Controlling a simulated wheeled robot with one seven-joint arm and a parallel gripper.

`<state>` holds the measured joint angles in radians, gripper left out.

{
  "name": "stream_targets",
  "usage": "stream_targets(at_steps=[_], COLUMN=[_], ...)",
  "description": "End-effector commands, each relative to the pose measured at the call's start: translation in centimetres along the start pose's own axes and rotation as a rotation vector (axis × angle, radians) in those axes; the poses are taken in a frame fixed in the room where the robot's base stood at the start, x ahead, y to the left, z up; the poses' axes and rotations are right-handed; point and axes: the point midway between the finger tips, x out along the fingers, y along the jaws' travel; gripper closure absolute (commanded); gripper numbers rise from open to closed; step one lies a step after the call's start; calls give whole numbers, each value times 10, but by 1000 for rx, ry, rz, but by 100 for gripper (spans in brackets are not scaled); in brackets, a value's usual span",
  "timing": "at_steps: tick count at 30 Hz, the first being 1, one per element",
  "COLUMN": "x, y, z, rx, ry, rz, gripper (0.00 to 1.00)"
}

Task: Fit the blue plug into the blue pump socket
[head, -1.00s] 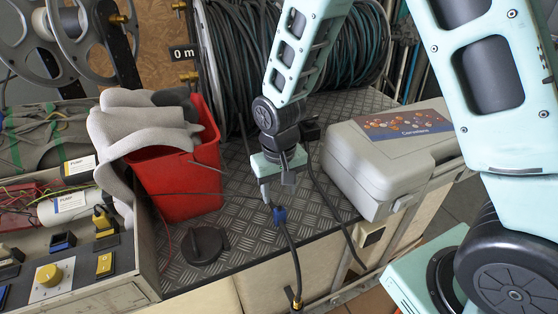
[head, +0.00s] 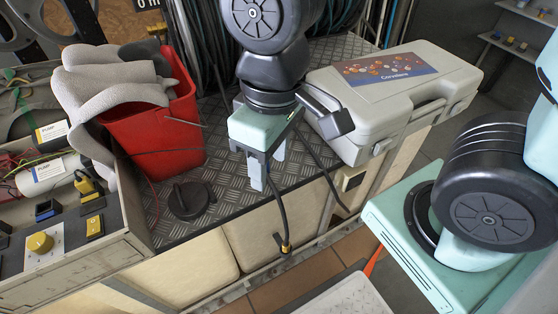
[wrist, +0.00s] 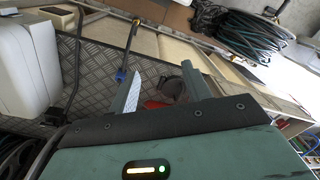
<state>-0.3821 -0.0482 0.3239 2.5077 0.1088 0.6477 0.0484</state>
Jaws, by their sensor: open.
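The blue plug (wrist: 121,75) lies at the end of a dark cable on the chequered metal top in the wrist view, just left of my left finger and not between the fingers. In the head view it is hidden by my gripper (head: 268,172); only its cable (head: 280,205) shows, hanging over the front edge. My gripper, also in the wrist view (wrist: 163,84), is open and empty, pointing down over the front of the top. A blue-framed socket (head: 48,210) is on the panel at the left in the head view, with no plug in it.
A red bucket (head: 155,140) with grey cloth and a black knob-like disc (head: 190,200) stand left of my gripper. A grey case (head: 390,100) is at the right. A yellow plug (head: 87,185) and yellow knob (head: 40,243) are on the panel. Hose reels stand behind.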

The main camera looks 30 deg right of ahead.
Motion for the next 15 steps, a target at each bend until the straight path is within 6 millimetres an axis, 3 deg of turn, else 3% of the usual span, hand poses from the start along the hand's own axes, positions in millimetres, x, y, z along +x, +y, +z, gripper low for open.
stream_targets(at_steps=[3,5,7,11,15], x=[-2,-2,0,7,24], y=[-11,-9,-1,38,104], z=[19,18,7,-29,-63], rx=[-63,-10,150,679,1319], ry=[0,-7,-23,-68,-124], rz=[6,-10,-49,-158,-260], gripper=[55,55,55,55,55])
